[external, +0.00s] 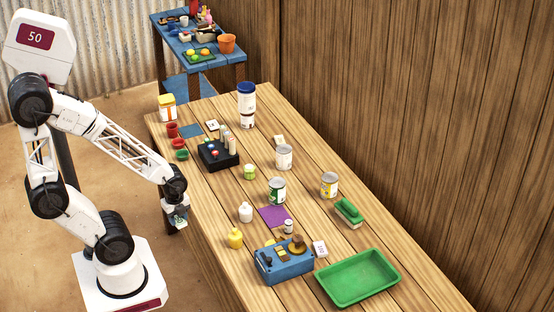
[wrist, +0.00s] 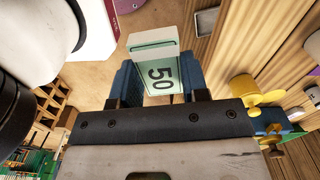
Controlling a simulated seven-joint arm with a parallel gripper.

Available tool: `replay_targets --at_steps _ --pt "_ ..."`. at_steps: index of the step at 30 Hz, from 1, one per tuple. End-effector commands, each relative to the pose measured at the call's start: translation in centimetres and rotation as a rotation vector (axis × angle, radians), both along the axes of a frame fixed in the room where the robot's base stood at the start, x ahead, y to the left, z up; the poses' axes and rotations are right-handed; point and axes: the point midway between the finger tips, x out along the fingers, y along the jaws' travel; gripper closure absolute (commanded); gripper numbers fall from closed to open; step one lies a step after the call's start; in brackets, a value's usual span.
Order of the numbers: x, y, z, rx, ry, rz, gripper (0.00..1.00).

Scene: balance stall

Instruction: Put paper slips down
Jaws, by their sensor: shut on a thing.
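My gripper (external: 178,220) is beside the near left edge of the wooden table (external: 205,232) in the external view. The pack sticks out beyond the blue fingers. In the external view the pack is small and mostly hidden by the gripper.
A blue balance box (external: 284,267) and empty green tray (external: 358,278) stand at the front. A black weight holder (external: 217,155) is further back.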

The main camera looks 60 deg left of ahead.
Motion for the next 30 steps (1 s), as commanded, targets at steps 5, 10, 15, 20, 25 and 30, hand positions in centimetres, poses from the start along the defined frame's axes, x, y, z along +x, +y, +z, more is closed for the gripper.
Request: replay_targets --at_steps 5,10,15,20,25,30 --pt "0.1 0.0 2.5 0.001 -0.004 0.000 0.81" --pt "0.1 0.0 4.7 0.001 -0.003 0.000 0.81" --pt "0.1 0.0 6.8 0.001 -0.003 0.000 0.81" --pt "0.5 -0.1 8.1 0.000 0.001 -0.002 0.81" --pt "1.8 -0.4 8.7 0.000 0.000 -0.007 0.81" --pt "3.3 -0.8 9.2 0.000 0.001 -0.011 0.81"
